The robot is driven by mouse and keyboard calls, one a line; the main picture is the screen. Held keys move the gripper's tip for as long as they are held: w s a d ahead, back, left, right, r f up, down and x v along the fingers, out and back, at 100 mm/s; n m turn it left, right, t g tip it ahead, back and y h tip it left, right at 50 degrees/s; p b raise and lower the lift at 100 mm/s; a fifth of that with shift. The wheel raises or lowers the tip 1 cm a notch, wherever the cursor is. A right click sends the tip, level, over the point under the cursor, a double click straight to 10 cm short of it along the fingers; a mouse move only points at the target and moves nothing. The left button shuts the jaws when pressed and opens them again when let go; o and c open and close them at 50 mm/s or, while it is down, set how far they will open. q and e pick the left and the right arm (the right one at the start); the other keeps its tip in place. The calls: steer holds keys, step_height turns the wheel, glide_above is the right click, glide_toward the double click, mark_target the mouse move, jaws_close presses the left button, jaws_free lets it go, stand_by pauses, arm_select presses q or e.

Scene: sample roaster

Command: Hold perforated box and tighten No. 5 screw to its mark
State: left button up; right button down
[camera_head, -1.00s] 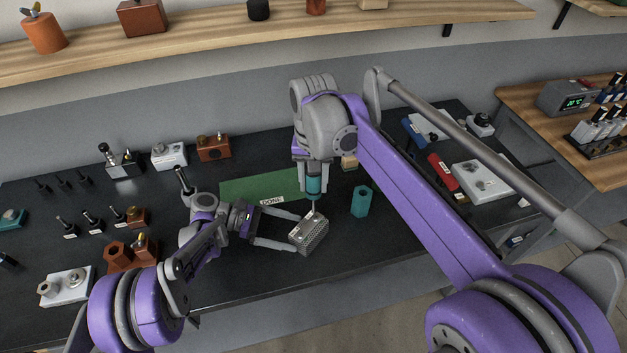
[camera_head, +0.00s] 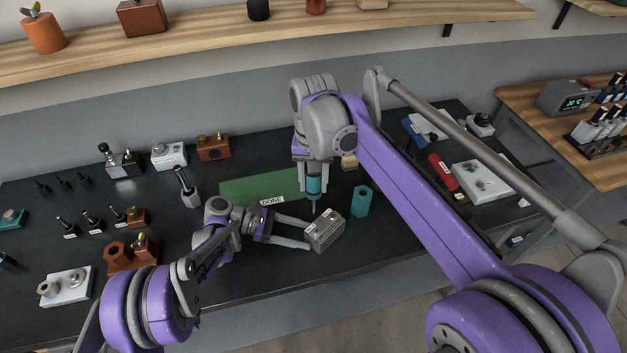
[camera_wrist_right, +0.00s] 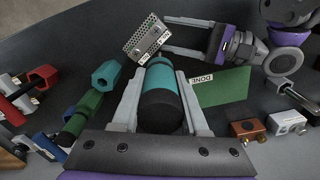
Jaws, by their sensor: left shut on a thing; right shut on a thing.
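The perforated box (camera_head: 325,233), a small grey metal block full of holes, is held above the front of the dark bench. My left gripper (camera_head: 308,232) is shut on it. My right gripper (camera_head: 314,178) points down above and is shut on a driver with a teal handle (camera_head: 314,188). The driver's thin shaft points down beside the box's upper left edge; I cannot tell whether it touches. In the right wrist view the box (camera_wrist_right: 146,35) lies beyond the driver's teal and black handle (camera_wrist_right: 160,92). The No. 5 screw and its mark cannot be made out.
A green mat (camera_head: 245,188) labelled DONE lies behind my left gripper. A teal hexagonal holder (camera_head: 361,201) stands right of the box. Several blocks and drivers fill the left side of the bench.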

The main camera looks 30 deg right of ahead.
arm_select(q)
jaws_close()
stand_by(0.8)
steer(key=c, duration=0.6)
jaws_free()
steer(key=shift+c, duration=0.2)
steer(key=o, duration=1.5)
